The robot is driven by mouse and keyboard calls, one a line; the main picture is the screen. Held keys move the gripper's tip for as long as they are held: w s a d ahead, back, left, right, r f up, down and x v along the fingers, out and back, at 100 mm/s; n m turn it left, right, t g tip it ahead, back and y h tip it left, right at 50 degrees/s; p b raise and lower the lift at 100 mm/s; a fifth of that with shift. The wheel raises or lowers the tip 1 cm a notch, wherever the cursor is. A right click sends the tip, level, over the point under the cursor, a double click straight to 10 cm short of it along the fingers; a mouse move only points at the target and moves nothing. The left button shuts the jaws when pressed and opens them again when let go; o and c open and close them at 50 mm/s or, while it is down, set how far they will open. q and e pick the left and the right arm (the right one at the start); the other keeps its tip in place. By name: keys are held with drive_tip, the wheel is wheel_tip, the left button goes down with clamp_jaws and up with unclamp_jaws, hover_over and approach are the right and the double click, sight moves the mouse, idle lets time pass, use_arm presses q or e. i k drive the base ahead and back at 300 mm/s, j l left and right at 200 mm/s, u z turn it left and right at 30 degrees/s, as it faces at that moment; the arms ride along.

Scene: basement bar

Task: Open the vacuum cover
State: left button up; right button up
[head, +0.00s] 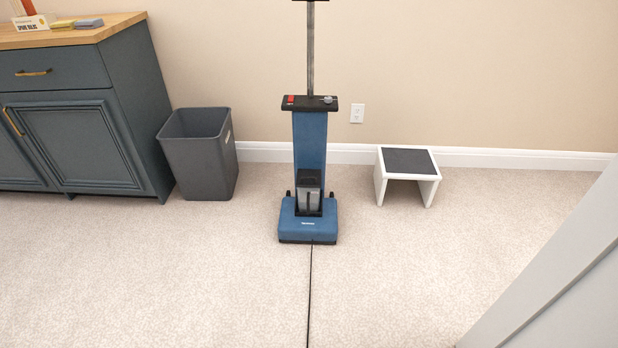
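A blue upright vacuum (309,138) stands on the carpet near the back wall, a little away from it. Its top panel (309,103) is black with a red switch on the left and a grey knob on the right. A metal pole rises from the panel. A dark grey container or cover (309,192) sits on the lower front, above the blue floor head (308,225); it looks closed, though it is small in the view. Neither of my grippers is in view.
A grey waste bin (200,155) stands left of the vacuum beside a dark cabinet (85,125). A low white step stool (408,172) is to the right. A black cord (310,295) runs forward over open carpet. A pale panel (560,275) edges the lower right.

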sight(309, 175)
drive_tip(key=i+l+u, duration=0.1)
drive_tip(key=i, duration=0.35)
drive_tip(key=i+l+u, duration=0.1)
drive_tip(key=i, duration=0.35)
drive_tip(key=i+l+u, duration=0.1)
drive_tip(key=i, duration=0.35)
drive_tip(key=i+l+u, duration=0.1)
drive_tip(key=i+l, duration=0.15)
drive_tip(key=i, duration=0.2)
drive_tip(key=i+l+u, duration=0.15)
drive_tip(key=i, duration=0.3)
drive_tip(key=l, duration=0.1)
